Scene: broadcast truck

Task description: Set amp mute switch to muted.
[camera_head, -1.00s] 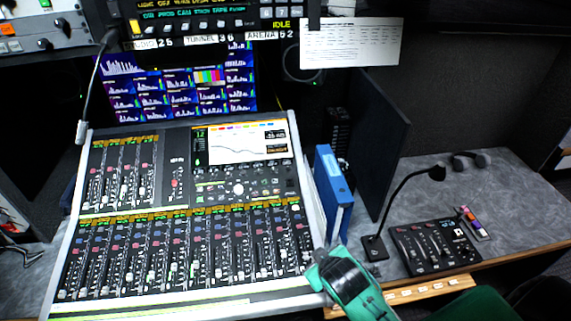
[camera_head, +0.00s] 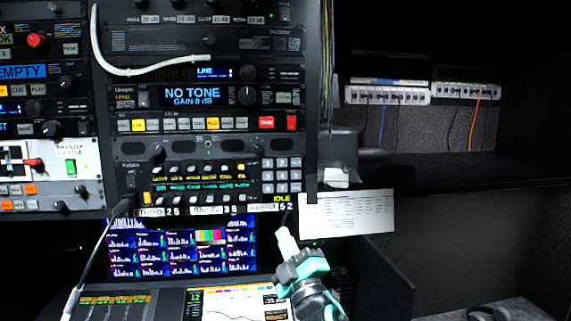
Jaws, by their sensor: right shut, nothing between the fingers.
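A tall equipment rack (camera_head: 205,100) fills the left and middle of the view, with rows of buttons, knobs and small switches. No label that I can read marks the amp mute switch, so I cannot tell which control it is or how it is set. A white panel at the far left has a green switch (camera_head: 70,167) and a red-tipped lever (camera_head: 33,162). My right gripper (camera_head: 284,236) is shut and empty, its pale fingers pointing up just below the rack's lower right corner, in front of the dark gap beside the monitor. My left gripper is out of view.
A monitor (camera_head: 150,262) and the mixing desk's screen (camera_head: 235,305) lie below the rack. A gooseneck lamp (camera_head: 98,250) rises at left. A paper sheet (camera_head: 347,213) hangs right of my gripper. Patch panels (camera_head: 387,96) with cables stand on the right, above dark open space.

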